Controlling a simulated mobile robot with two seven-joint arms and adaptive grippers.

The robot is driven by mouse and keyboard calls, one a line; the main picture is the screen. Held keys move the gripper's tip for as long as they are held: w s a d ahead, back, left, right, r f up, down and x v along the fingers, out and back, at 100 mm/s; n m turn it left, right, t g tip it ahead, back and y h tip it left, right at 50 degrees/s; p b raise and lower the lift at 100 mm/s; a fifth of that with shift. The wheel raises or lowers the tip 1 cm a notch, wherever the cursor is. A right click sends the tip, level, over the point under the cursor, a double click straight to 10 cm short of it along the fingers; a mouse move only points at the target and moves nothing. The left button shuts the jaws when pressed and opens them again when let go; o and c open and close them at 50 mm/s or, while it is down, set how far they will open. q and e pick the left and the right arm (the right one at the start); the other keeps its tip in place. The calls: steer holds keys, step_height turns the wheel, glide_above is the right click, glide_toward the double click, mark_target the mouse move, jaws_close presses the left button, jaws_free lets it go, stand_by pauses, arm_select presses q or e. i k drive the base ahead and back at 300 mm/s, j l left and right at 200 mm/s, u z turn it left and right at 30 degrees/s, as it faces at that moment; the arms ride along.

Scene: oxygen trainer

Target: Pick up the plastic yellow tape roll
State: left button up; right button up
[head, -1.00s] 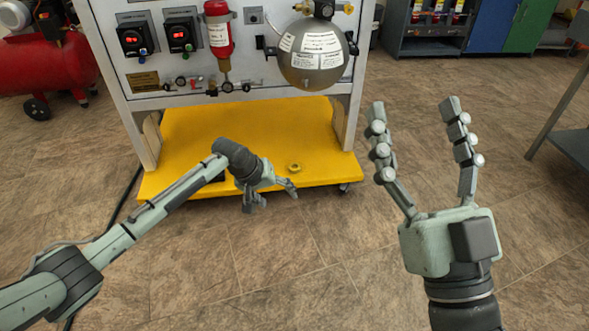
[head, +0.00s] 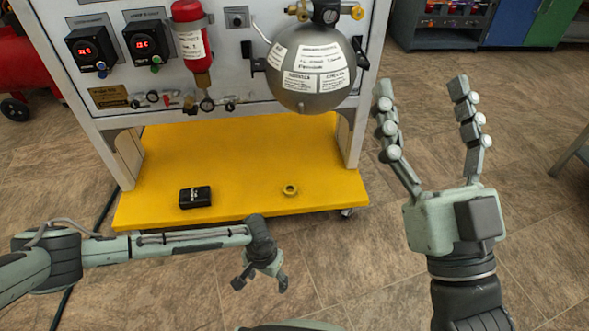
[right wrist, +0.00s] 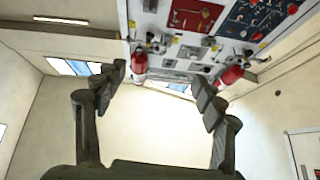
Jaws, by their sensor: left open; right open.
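The yellow tape roll (head: 290,190) is a small ring lying on the yellow base shelf (head: 240,160) of the trainer, right of the shelf's middle and near its front edge. My left gripper (head: 260,287) is open and empty, lower in the head view than the roll and slightly left of it, in front of the shelf and apart from it. My right gripper (head: 423,92) is open with its fingers pointing up, to the right of the trainer. In the right wrist view its fingers (right wrist: 162,85) are spread with nothing between them.
A black box (head: 195,197) lies on the shelf left of the roll. The trainer panel with a grey sphere (head: 312,68) and a red cylinder (head: 191,48) stands above the shelf. White side legs (head: 127,155) bound the shelf. The floor in front is clear.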

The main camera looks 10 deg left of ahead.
mark_target(288, 194)
steer(key=i, duration=1.25)
